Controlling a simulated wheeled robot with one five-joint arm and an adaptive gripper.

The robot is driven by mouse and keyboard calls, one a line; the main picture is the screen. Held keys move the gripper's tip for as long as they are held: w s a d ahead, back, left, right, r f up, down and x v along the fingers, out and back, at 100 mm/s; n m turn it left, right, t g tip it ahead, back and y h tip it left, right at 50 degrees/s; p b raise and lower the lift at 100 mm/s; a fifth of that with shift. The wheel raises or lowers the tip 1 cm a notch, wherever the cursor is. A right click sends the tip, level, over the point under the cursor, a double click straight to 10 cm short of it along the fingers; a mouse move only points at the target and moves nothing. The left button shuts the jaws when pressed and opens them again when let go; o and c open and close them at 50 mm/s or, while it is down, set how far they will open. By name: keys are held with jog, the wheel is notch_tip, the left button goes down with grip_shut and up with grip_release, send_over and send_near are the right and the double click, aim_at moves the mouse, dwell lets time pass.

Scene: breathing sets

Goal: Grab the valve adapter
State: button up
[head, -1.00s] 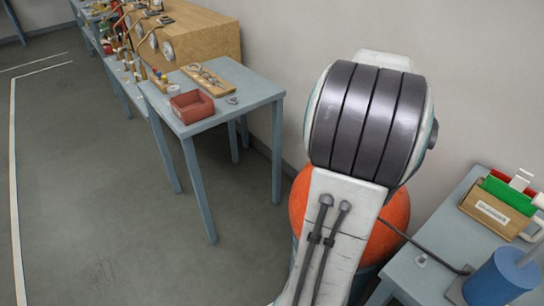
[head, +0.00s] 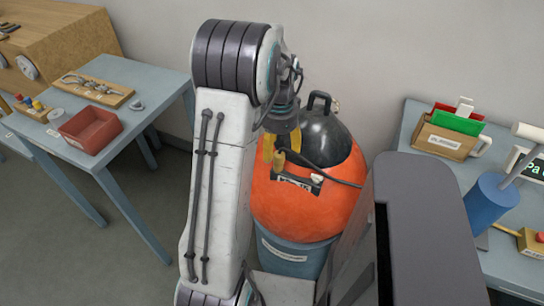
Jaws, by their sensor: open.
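My gripper (head: 273,153) hangs at the end of my bent arm, its yellowish fingers pointing down in front of the orange-and-black breathing set (head: 305,195). The fingers look apart, with no held thing visible; whether they touch the set cannot be told. I cannot say for sure which thing is the valve adapter. A small grey metal fitting (head: 137,105) lies on the left table, beside the red bin, well to the left of my gripper.
The left table (head: 165,88) holds a red bin (head: 90,130) and a wooden tool board (head: 96,90). The breathing set stands on a blue-grey base (head: 295,258). The right table (head: 415,120) bears a wooden box (head: 445,140) and a blue cylinder (head: 487,205). Floor is clear at lower left.

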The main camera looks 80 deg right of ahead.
aim_at(279, 162)
jog(key=shift+s+a+f+p, duration=0.1)
jog(key=shift+a+f+p, duration=0.05)
jog(key=shift+f+p, duration=0.75)
jog(key=shift+a+f+p, duration=0.15)
jog(key=shift+f+p, duration=0.5)
jog(key=shift+p, duration=0.3)
jog(key=shift+f+p, duration=0.6)
jog(key=shift+f, duration=0.6)
grip_shut()
